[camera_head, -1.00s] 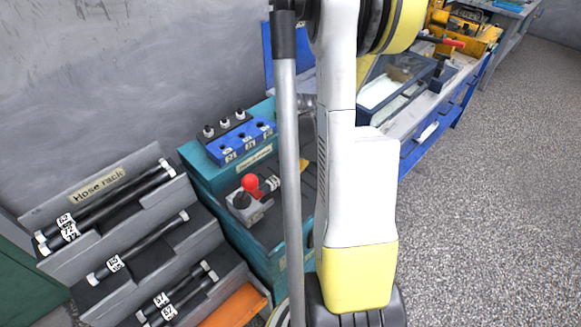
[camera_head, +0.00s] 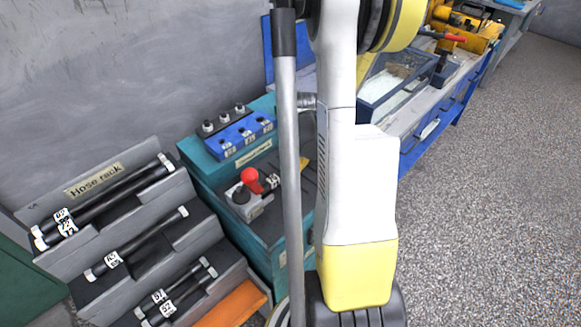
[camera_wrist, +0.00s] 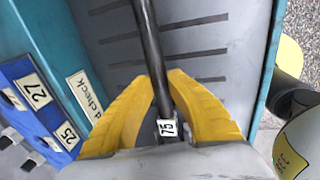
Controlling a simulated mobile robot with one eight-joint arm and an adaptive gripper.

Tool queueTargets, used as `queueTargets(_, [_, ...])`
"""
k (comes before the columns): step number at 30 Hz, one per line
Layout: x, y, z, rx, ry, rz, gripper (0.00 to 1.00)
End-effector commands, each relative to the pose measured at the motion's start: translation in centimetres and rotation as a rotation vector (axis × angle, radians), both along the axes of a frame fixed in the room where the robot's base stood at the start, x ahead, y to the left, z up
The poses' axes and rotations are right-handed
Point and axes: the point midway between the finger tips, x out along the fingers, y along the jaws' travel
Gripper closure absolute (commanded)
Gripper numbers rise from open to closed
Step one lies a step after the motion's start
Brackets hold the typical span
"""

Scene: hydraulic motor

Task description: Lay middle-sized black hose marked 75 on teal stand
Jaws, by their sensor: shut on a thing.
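The middle-sized black hose marked 75 (camera_wrist: 152,55) is between the yellow fingers of my gripper (camera_wrist: 160,84) in the wrist view. My gripper is shut on it close to its white 75 label. In the head view the teal stand (camera_head: 262,255) is partly behind my arm. The rest of the hose and most of my gripper are hidden there.
A red-knobbed lever (camera_head: 251,180) stands on the stand close to the hose end. A blue socket block (camera_head: 240,138) sits on the raised back part. The grey hose rack (camera_head: 150,218) with several hoses is at left. A blue workbench (camera_head: 425,130) is at right, with open floor beyond.

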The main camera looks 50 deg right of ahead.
Motion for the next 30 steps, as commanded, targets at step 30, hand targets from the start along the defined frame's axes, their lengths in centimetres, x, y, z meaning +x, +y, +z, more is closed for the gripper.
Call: queueTargets(30, [0.0, 0.0, -1.1, 0.0, 0.0, 0.0, 0.61])
